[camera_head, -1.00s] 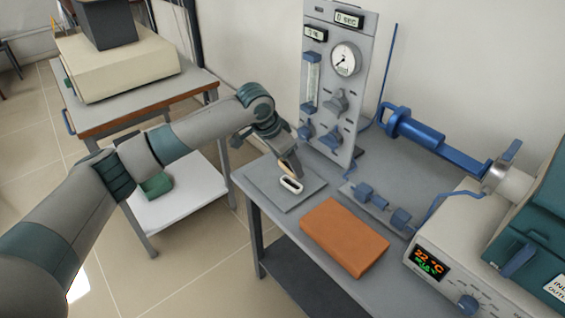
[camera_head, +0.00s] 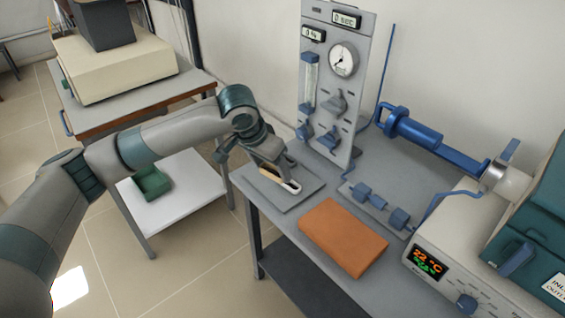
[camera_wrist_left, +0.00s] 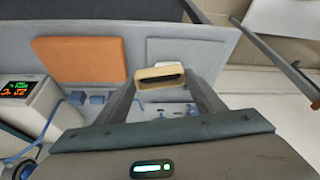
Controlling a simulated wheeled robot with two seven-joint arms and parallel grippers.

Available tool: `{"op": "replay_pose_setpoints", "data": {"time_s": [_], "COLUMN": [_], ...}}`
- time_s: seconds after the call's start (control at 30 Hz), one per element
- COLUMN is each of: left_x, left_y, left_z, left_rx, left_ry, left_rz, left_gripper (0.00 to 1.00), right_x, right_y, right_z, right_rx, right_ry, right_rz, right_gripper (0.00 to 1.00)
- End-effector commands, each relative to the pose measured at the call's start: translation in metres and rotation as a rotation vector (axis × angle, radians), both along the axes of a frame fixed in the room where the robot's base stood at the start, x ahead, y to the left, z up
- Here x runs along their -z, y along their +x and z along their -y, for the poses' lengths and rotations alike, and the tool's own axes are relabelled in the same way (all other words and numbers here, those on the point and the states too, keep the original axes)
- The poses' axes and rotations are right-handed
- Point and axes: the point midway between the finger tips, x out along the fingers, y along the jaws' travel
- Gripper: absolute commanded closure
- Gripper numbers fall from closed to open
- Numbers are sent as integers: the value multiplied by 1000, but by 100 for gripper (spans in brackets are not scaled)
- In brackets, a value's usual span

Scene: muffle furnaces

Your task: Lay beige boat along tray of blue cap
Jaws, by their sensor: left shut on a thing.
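The beige boat (camera_wrist_left: 148,84) is a small pale piece with a dark slot, between the two fingertips in the left wrist view. My left gripper (camera_wrist_left: 160,80) is shut on it. In the head view the left gripper (camera_head: 279,179) is low over a grey plate at the table's left end. There the boat (camera_head: 293,187) is mostly hidden by the gripper; a pale end shows. I cannot tell whether it touches the plate. The blue cap (camera_head: 399,121) appears to be the end of the long blue assembly leading right to the furnace. Its tray is not clearly distinguishable.
The grey plate (camera_head: 304,196) lies before a gauge panel (camera_head: 340,95). An orange block (camera_head: 343,238) and a strip with blue fittings (camera_head: 376,201) lie to the right. The furnace unit (camera_head: 455,255) stands at far right. Bare grey tabletop separates them.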

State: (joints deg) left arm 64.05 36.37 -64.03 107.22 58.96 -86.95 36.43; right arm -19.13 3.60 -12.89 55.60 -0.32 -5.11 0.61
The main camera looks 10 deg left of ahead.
Motion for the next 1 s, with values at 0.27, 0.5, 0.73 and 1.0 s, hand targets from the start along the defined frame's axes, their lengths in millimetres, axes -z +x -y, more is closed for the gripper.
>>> {"op": "replay_pose_setpoints", "data": {"time_s": [0.27, 0.5, 0.73, 1.0], "left_x": [-30, -40, -42, -41], "left_y": [-68, -100, -104, -103], "left_z": [-34, -52, -54, -53], "left_rx": [-288, -433, -455, -453], "left_ry": [2, 1, 0, 0], "left_rz": [6, 2, 0, 0], "left_gripper": [60, 60, 60, 60], "right_x": [0, 0, 0, 0], "right_y": [0, 0, 0, 0], "right_z": [0, 0, 0, 0], "right_rx": [0, 0, 0, 0], "right_ry": [0, 0, 0, 0], "right_rz": [0, 1, 1, 1], "right_gripper": [69, 69, 69, 69]}}
